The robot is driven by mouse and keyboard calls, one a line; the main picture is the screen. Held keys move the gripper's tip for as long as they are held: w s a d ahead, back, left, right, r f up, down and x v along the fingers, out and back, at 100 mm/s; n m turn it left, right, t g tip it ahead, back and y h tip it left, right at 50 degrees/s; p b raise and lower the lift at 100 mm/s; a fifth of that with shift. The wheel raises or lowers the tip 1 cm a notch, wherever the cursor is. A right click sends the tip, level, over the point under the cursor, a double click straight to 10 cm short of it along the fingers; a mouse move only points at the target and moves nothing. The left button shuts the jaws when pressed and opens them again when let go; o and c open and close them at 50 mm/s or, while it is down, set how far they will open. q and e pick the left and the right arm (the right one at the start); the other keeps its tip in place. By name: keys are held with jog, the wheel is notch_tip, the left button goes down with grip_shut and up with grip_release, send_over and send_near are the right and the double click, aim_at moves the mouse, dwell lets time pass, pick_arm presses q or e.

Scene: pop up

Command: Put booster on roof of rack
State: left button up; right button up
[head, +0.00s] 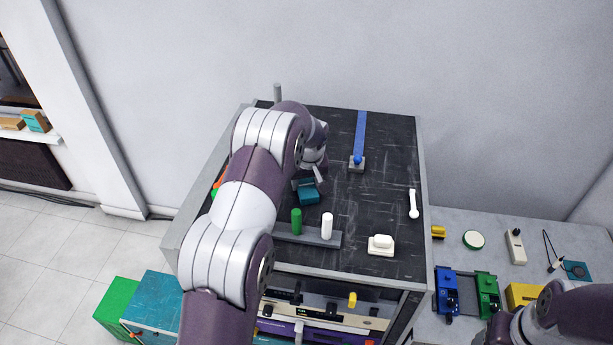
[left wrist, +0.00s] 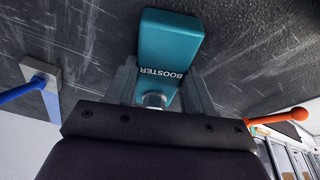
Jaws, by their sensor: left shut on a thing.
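The booster is a small teal block (head: 308,194) at the black roof of the rack (head: 375,215). In the left wrist view the booster (left wrist: 168,45) shows its label and sits between the fingers of my left gripper (left wrist: 160,98), which is shut on it. In the head view my left gripper (head: 306,182) is over the middle of the roof, partly hidden by my arm. The booster is at or just above the roof surface; I cannot tell whether it touches. My right arm shows at the lower right, its gripper out of view.
On the roof are a blue-handled tool (head: 359,140), a white wand (head: 413,204), a white block (head: 380,244), and a grey bar with green (head: 296,221) and white (head: 327,226) pegs. A grey table (head: 460,257) with several devices stands at right. The roof's right-centre is clear.

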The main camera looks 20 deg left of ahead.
aim_at(307, 188)
pick_arm(q)
jog(key=o, duration=0.8)
jog(key=shift+s+f, duration=0.1)
jog(key=shift+f, duration=0.05)
jog(key=o, duration=0.4)
jog(key=shift+s, duration=0.2)
jog(key=shift+o, duration=0.2)
jog(key=shift+s+r, duration=0.3)
jog(key=shift+w+r, duration=0.1)
jog(key=shift+w, duration=0.05)
jog(key=b+v, duration=0.3)
jog(key=v, duration=0.2)
jog(key=shift+w+r, duration=0.1)
jog(key=shift+r, duration=0.15)
jog(key=b+v, duration=0.1)
jog(key=v, duration=0.5)
pick_arm(e)
jog(key=f, duration=0.4)
jog(key=shift+s+f, duration=0.2)
jog(key=shift+s, duration=0.1)
